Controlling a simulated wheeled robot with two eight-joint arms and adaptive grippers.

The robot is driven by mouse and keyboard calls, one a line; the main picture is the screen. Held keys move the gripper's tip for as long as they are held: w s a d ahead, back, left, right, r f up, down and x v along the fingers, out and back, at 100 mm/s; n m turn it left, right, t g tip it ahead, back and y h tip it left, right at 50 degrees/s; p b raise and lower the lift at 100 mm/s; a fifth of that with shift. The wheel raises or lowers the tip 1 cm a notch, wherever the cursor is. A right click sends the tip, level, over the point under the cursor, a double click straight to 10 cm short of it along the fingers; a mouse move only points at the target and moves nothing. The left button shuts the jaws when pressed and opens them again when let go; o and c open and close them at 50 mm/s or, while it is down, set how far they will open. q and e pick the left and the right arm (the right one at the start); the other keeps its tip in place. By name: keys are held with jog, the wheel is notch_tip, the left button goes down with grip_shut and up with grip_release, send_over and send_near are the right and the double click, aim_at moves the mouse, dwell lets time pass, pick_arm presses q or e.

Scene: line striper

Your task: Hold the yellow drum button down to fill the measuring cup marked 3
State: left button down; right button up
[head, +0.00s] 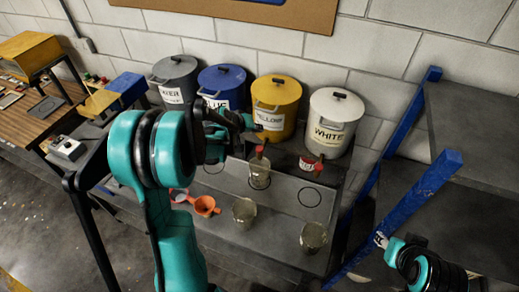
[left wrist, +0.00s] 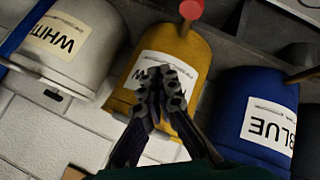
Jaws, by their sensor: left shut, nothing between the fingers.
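The yellow drum (head: 277,105) stands on the back ledge between the blue and white drums. It also shows in the left wrist view (left wrist: 187,57). My left gripper (head: 250,122) is shut and empty in front of the yellow drum. In the left wrist view its closed fingertips (left wrist: 174,78) overlap the drum's label. A red button (left wrist: 191,9) on a brown stem lies beyond the fingertips, apart from them. A clear measuring cup (head: 260,178) stands below the yellow drum. Two more cups (head: 244,212) (head: 314,236) stand nearer the front. Their numbers are unreadable.
The grey drum (head: 174,78), blue drum (head: 221,86) and white drum (head: 334,118) flank the yellow one. An orange funnel (head: 205,206) lies on the grey bench. Blue shelf posts (head: 420,190) bound the right side. A wooden table (head: 40,112) is at left.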

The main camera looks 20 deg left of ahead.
aim_at(258, 149)
pick_arm(q)
notch_tip(258, 149, down, 7)
jog(key=b, duration=0.5)
jog(key=shift+f, duration=0.15)
jog(key=shift+f+b, duration=0.35)
dwell(0.8)
jog(key=shift+f+b, duration=0.4)
jog(key=shift+b, duration=0.05)
jog(key=shift+f+b, duration=0.4)
jog(key=shift+b, duration=0.1)
dwell(4.9)
